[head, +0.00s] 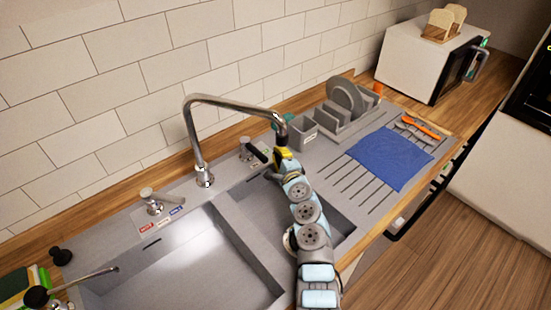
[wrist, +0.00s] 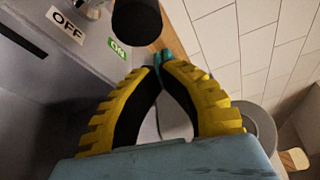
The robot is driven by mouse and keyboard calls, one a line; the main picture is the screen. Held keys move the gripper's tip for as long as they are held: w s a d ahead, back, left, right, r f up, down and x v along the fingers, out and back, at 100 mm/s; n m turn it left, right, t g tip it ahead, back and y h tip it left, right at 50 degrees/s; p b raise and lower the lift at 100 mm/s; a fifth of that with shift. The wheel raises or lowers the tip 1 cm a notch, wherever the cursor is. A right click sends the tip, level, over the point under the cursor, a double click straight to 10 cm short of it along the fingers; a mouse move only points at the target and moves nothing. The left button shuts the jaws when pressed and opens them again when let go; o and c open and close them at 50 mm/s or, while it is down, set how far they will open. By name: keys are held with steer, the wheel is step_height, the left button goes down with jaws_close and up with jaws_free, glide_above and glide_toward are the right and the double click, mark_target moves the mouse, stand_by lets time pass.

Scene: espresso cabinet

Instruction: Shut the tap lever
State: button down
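The tap lever (head: 256,151) has a black handle on a metal base, on the sink deck right of the curved metal tap (head: 190,125). In the wrist view a black rounded end (wrist: 137,20), which looks like the lever handle, is beside the green ON label (wrist: 118,48). The white OFF label (wrist: 66,25) lies further left. My gripper (head: 277,124) is just right of the lever, by the tap's spout end. Contact with the lever cannot be told.
A second knob (head: 151,201) with small labels stands left of the tap. A grey dish rack (head: 335,118) with a plate is behind my gripper to the right. A blue cloth (head: 390,159) lies on the drainboard. The tiled wall (head: 130,75) is close behind.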

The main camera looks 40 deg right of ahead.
steer(key=p+v, duration=0.3)
steer(key=v, duration=0.7)
steer(key=shift+p, duration=0.35)
